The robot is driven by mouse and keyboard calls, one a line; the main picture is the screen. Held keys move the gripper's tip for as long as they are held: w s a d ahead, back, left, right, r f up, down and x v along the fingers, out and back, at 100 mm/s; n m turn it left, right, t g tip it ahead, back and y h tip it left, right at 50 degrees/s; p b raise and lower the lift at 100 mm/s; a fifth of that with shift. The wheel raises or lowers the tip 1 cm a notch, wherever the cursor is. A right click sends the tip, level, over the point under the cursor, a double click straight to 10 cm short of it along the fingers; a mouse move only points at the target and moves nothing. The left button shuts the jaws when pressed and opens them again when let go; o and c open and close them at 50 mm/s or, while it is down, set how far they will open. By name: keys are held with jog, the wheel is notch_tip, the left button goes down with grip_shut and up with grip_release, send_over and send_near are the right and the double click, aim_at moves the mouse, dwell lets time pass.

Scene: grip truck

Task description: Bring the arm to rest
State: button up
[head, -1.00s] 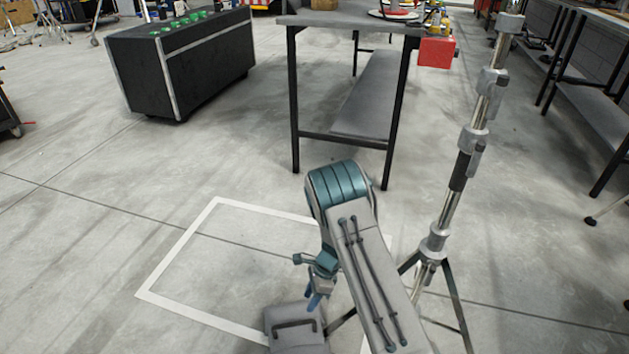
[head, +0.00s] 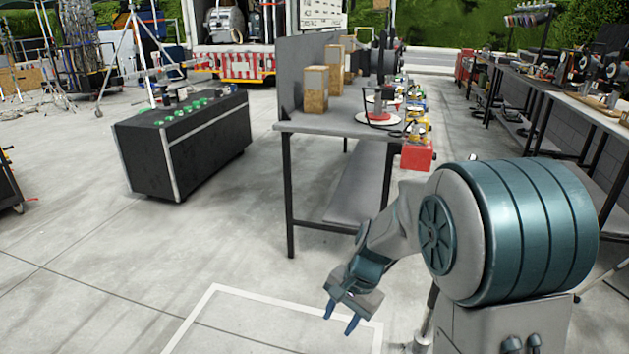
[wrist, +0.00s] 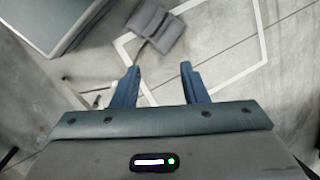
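My gripper (head: 341,318) hangs from my bent arm in the lower right middle of the head view, pointing down over the floor. Its two blue fingers stand apart with nothing between them. In the wrist view my gripper (wrist: 159,85) is also open and empty. A grey sandbag-like item (wrist: 158,25) with a handle lies on the floor near a white taped outline (wrist: 125,45), beyond the fingertips and apart from them. The taped outline also shows in the head view (head: 270,296).
A work table (head: 300,120) with boxes and tools stands ahead, with a red box (head: 417,156) at its right end. A black case (head: 185,145) with green round items on top stands at left. Benches (head: 580,105) line the right. The floor between is open.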

jog(key=s+d+r+n+t+h+p, duration=0.1)
jog(key=s+d+r+n+p, duration=0.1)
jog(key=s+r+p, duration=0.3)
jog(key=s+d+r+n+t+h+p, duration=0.1)
jog(key=s+d+r+p, duration=0.3)
jog(key=r, duration=0.9)
jog(key=s+d+r+n+t+h+p, duration=0.1)
jog(key=s+d+r+n+p, duration=0.2)
jog(key=s+r+p, duration=0.3)
notch_tip(320, 180, up, 3)
jog(key=shift+d+r+n, duration=0.1)
jog(key=shift+d+n, duration=0.1)
jog(key=shift+n, duration=0.3)
